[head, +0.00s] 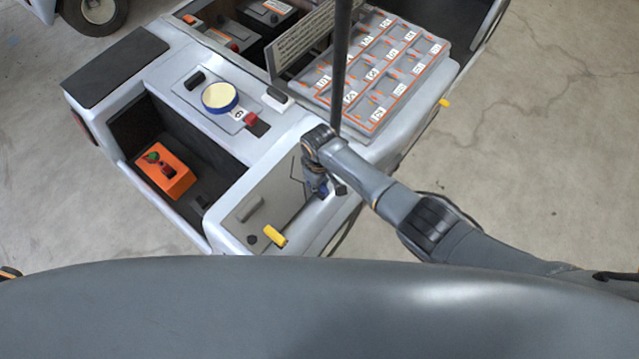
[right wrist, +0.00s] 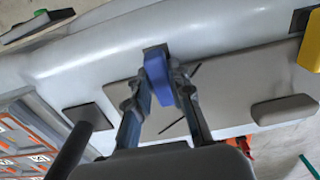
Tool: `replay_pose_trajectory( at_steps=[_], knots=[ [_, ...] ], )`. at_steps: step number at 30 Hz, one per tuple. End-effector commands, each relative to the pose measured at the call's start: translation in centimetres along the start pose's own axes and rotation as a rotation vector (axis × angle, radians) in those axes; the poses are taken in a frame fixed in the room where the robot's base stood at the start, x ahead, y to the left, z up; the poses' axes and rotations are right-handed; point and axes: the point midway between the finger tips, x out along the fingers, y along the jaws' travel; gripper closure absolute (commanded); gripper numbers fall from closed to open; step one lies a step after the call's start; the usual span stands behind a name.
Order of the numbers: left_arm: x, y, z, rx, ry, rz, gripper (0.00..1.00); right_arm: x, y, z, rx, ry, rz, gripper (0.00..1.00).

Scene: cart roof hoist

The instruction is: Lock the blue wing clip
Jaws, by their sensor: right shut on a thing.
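The blue wing clip (right wrist: 160,78) sits on a dark mount at the edge of the cart's pale body, in the middle of the right wrist view. My right gripper (right wrist: 168,92) has its two fingers on either side of the clip and is shut on it. In the head view my right gripper (head: 322,188) reaches down to the cart's near corner, and only a little blue (head: 325,191) shows beside it. Whether the clip is locked cannot be told. My left gripper is not in view.
A dark upright pole (head: 341,65) stands close to my right wrist. A yellow block (head: 274,236) and a grey handle (head: 250,209) sit on the same panel. An orange box (head: 164,176) lies in the open footwell. Bare floor lies right of the cart.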

Motion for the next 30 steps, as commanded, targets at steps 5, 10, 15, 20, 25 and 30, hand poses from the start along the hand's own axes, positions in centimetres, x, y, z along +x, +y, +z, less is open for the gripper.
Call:
replay_pose_trajectory(
  at_steps=[5, 10, 15, 20, 25, 30],
  knots=[
    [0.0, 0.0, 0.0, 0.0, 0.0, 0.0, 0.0, -0.1, 0.0, -0.1, -0.004, 0.002, 0.001, 0.78],
    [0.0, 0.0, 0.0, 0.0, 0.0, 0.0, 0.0, -0.1, 0.0, -0.1, -0.003, 0.002, 0.001, 0.57],
    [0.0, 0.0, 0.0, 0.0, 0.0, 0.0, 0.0, 0.0, 0.0, -0.1, -0.002, 0.001, 0.001, 0.57],
    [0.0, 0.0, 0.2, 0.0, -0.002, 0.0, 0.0, -0.4, 0.0, -0.1, -0.001, 0.002, 0.001, 0.57],
    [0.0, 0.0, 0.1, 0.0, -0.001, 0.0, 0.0, -2.3, 0.0, -0.1, -0.002, 0.005, 0.001, 0.57],
    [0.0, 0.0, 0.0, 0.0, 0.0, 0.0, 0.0, -5.8, 0.0, -0.2, -0.003, 0.007, 0.002, 0.57]
  ],
)
